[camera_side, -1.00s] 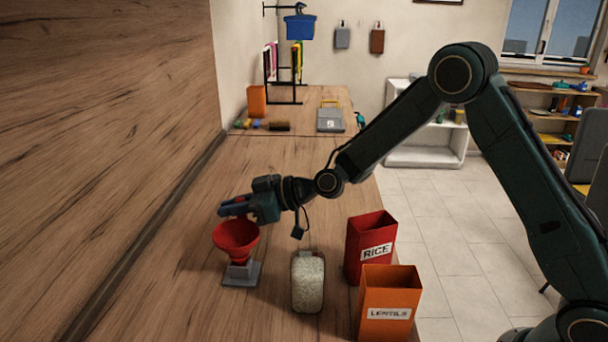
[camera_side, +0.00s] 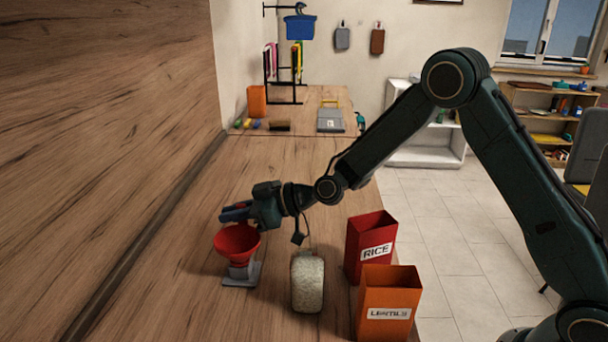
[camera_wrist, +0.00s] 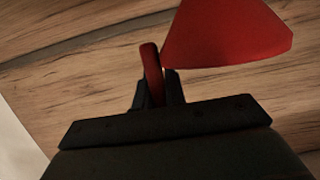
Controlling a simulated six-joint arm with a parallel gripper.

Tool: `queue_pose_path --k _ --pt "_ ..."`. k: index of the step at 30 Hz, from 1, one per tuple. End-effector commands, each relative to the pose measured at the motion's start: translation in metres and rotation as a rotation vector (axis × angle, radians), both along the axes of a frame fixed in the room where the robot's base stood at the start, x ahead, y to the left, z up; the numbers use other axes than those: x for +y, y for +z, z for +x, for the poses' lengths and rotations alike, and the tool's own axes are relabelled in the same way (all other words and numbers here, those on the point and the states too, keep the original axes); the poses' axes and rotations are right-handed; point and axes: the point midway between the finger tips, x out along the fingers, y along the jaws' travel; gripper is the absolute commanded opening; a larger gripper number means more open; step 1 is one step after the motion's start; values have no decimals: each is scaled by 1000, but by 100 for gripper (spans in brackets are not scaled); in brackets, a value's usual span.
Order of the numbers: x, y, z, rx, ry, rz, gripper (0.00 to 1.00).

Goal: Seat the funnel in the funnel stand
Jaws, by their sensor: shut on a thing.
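The red funnel (camera_side: 237,241) is upright, with its cone just above the grey funnel stand (camera_side: 241,274) on the counter. Its lower end is at the top of the stand; I cannot tell whether it is fully inside. My gripper (camera_side: 236,212) reaches in from the right at the funnel's rim. In the wrist view the gripper (camera_wrist: 157,95) is shut on the red loop handle beside the red cone (camera_wrist: 225,38). The stand does not show in the wrist view.
A jar of pale grains (camera_side: 307,283) stands right of the stand. A red RICE box (camera_side: 370,248) and an orange LENTILS box (camera_side: 388,302) stand further right. The wooden splashback (camera_side: 110,120) bounds the left. Counter behind the funnel is clear.

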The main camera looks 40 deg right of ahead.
Motion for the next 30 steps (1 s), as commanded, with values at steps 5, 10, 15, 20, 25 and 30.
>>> queue_pose_path --k 5,10,15,20,25,30 --pt "0 0 0 -1 0 1 18" --pt "0 0 0 0 0 0 38" --pt "0 0 0 0 0 0 38" --pt "-2 1 -2 0 0 0 38" --pt "-10 4 -8 2 -2 0 38" --pt "-23 10 -21 2 -3 0 38"
